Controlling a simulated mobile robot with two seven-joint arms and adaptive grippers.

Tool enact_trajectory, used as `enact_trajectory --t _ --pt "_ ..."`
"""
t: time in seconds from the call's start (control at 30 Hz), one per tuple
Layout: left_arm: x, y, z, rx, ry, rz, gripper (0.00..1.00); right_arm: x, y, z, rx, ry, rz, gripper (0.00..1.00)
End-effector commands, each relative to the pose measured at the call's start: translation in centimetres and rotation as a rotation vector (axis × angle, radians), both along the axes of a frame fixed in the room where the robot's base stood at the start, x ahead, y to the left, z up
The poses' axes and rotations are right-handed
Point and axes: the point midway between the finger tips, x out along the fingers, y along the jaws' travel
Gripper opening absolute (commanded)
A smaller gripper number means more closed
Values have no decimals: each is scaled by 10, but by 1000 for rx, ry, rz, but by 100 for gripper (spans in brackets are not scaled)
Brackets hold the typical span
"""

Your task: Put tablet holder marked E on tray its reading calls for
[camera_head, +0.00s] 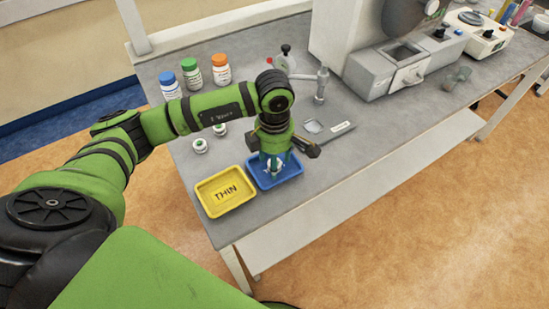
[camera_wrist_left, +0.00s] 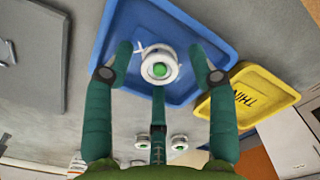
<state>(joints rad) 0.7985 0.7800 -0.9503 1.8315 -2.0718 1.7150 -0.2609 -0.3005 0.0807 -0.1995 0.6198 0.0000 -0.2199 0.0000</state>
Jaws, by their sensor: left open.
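A white round tablet holder with a green centre (camera_wrist_left: 160,70) is over the blue tray (camera_wrist_left: 190,22) in the left wrist view. I cannot read a letter on it or tell whether it touches the tray floor. My left gripper (camera_head: 273,163) is low over the blue tray (camera_head: 292,173) in the head view. Its open fingers stand on both sides of the holder, apart from it, in the left wrist view. The yellow tray marked THIN (camera_head: 209,188) is beside the blue one. Any label on the blue tray is hidden. My right gripper is out of view.
Two more white-and-green holders (camera_head: 199,146) (camera_head: 220,129) stand behind the yellow tray. Bottles with blue, green and orange caps (camera_head: 192,74) stand farther back. A flat grey device (camera_head: 330,133) lies right of the arm. A large machine (camera_head: 385,75) stands at the back right.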

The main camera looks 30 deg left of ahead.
Motion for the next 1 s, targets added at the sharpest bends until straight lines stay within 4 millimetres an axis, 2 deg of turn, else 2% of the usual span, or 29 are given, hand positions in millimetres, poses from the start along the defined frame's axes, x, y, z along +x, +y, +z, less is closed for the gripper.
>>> enact_trajectory --t 0.17,0.4,0.6,0.73,1.0 --pt "2 0 23 -1 -6 0 57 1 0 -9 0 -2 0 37" --pt "1 0 76 -1 -8 -1 57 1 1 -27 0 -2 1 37" --pt "1 0 110 0 -4 0 57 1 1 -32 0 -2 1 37" --pt "0 0 119 0 -1 0 57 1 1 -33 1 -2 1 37" --pt "0 0 122 0 0 0 57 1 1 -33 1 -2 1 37"
